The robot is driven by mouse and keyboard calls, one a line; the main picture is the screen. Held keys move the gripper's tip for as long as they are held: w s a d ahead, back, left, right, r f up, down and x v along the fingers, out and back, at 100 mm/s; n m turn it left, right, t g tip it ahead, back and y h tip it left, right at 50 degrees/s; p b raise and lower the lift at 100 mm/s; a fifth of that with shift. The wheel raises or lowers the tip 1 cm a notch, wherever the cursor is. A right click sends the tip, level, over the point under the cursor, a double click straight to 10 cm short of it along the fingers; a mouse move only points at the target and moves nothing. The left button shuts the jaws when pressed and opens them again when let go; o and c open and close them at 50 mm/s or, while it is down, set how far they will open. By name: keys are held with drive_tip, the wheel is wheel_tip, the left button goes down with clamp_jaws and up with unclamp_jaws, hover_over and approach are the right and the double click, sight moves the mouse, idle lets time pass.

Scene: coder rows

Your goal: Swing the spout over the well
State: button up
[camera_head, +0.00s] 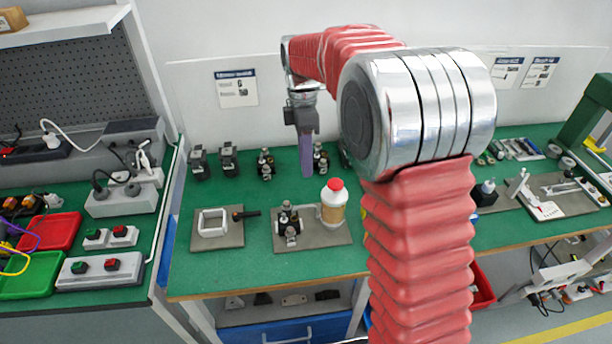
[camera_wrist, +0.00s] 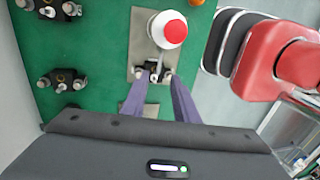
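A grey plate (camera_head: 232,240) at the left front of the green bench bears a square, white-rimmed frame that looks like the well (camera_head: 212,223). A short black arm with a brownish pivot end, apparently the spout (camera_head: 247,214), sits at the frame's right side and points right, away from the opening. My gripper (camera_head: 307,172) hangs fingers down above the bench, behind and right of that plate. In the wrist view its two purple fingers (camera_wrist: 158,88) stand apart with nothing gripped between them. The spout and well do not show in the wrist view.
A second grey plate (camera_head: 268,240) bears a black fitting (camera_head: 288,220) and a white bottle with a red cap (camera_head: 333,207), both also ahead of my fingers in the wrist view (camera_wrist: 167,30). Several black fittings stand behind. Red (camera_head: 50,232) and green (camera_head: 32,275) trays lie far left.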

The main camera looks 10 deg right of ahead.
drive_tip(key=shift+w+r, duration=0.2)
drive_tip(key=shift+r, duration=0.85)
drive_tip(key=s+d+r+m+t, duration=0.2)
drive_tip(key=s+m+t, duration=0.2)
drive_tip(key=s+m, duration=0.5)
drive_tip(key=s+d+r+m+t, duration=0.2)
drive_tip(key=s+m, duration=0.6)
drive_tip(key=s, duration=0.9)
drive_tip(key=shift+s+r+m+t, duration=0.3)
drive_tip(key=shift+r+m+t, duration=0.1)
drive_tip(key=shift+t, duration=0.5)
